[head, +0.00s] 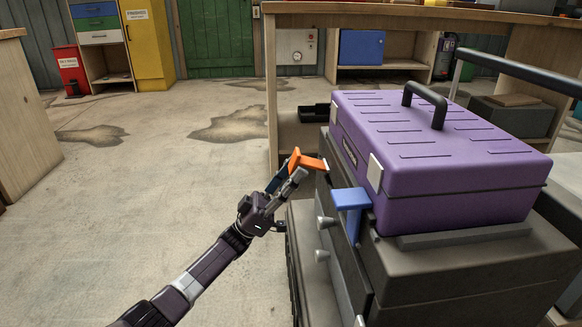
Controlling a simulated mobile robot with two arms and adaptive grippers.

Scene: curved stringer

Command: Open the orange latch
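The orange latch (312,163) sticks out on the left side of the purple toolbox (455,155), near its far end. My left gripper (291,171) is at the latch's outer end, its fingers reaching up to it from below left. The fingertips overlap the latch in the picture. I cannot tell whether they grip it or only touch it. A blue latch (350,198) sticks out nearer on the same side. The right gripper is not in view.
The toolbox, with a black handle (426,103), sits on a dark grey case (470,270). A wooden workbench (430,17) stands behind. A red bin (69,68) and a yellow cabinet (148,45) are at the back left. The floor (150,190) on the left is open.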

